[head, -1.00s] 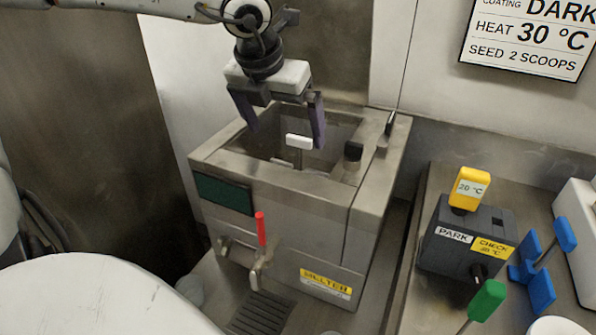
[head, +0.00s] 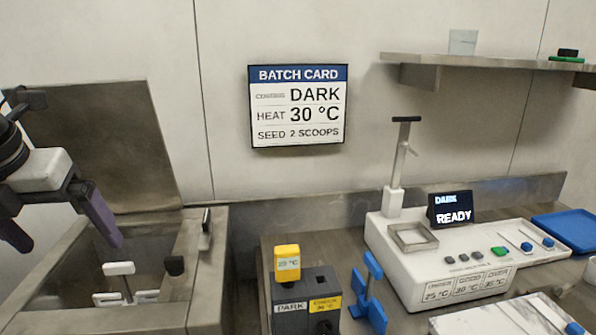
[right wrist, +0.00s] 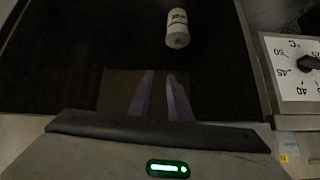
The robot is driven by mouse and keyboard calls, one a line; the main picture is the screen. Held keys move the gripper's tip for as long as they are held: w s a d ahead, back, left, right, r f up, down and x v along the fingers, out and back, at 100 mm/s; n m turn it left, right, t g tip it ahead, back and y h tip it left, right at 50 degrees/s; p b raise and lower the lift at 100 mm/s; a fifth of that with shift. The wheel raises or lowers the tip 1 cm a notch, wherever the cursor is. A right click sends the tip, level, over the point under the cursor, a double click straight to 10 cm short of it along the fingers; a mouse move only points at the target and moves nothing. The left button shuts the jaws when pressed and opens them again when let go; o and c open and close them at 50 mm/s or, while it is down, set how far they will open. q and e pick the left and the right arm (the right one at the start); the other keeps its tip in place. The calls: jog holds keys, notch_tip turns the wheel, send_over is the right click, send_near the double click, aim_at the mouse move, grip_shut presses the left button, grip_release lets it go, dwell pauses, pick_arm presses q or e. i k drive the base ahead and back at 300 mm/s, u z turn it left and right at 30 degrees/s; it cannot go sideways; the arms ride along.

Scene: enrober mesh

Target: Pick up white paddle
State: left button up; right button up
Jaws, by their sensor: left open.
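The white paddle shows in the head view as a white T-shaped handle (head: 119,268) on a thin stem, standing in the open steel tank (head: 178,312) at lower left. White pieces show lower down around the stem; I cannot tell whether they belong to the paddle. My left gripper (head: 70,240) is open and empty, above and left of the handle, apart from it; its purple fingers point down. My right gripper shows only in the right wrist view (right wrist: 161,75), its two purple fingers apart with nothing between them.
A grey block with a yellow 20 °C tag (head: 287,262) and a blue tool (head: 369,290) stand right of the tank. A white machine (head: 430,262) reading READY is further right. A wall shelf (head: 470,62) is above. The right wrist view shows a white bottle (right wrist: 177,28) and a dial (right wrist: 296,68).

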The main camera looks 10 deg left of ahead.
aim_at(120, 269)
jog(key=k, duration=1)
